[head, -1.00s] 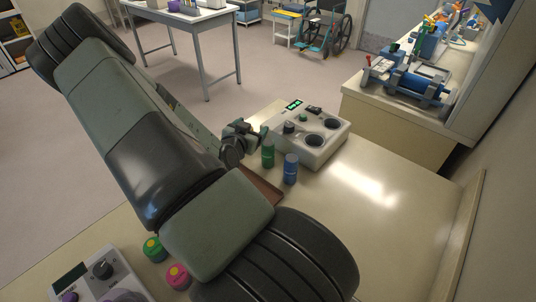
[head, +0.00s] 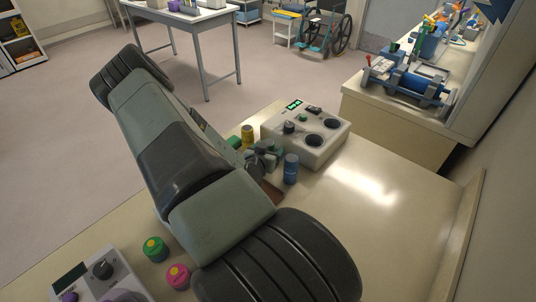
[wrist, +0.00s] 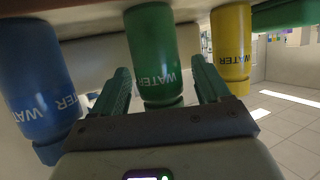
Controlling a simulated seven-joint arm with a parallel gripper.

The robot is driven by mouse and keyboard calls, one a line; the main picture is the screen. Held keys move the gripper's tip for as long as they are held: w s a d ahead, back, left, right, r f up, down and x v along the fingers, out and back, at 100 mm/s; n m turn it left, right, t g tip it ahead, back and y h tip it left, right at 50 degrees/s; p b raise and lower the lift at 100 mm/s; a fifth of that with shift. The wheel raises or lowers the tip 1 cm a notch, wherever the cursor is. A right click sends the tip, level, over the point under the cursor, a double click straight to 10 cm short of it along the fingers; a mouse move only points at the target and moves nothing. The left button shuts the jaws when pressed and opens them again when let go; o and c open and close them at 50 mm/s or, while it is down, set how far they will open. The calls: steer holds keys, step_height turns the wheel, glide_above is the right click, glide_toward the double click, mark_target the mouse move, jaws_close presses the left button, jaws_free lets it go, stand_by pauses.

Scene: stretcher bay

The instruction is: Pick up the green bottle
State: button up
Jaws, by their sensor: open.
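The green bottle (wrist: 152,50), marked WATER, stands between the two green fingers of my gripper (wrist: 160,88) in the wrist view. The fingers are open, one on each side, and a gap shows beside the bottle. In the head view my gripper (head: 262,158) is in front of the green bottle (head: 268,144), so mostly its top shows. A blue bottle (head: 291,168) stands to its right and a yellow bottle (head: 248,134) to its left. The wrist view shows the blue bottle (wrist: 38,80) at left and the yellow bottle (wrist: 231,45) at right.
A grey device (head: 320,150) with round wells stands just behind the bottles. A green item (head: 234,142) is left of the yellow bottle. Green-topped and pink-topped jars (head: 178,276) and a dial device (head: 100,275) are at front left. The table's right side (head: 390,210) is clear.

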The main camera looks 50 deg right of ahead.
steer(key=c, duration=1.2)
steer(key=shift+o, duration=0.2)
steer(key=shift+r, duration=0.1)
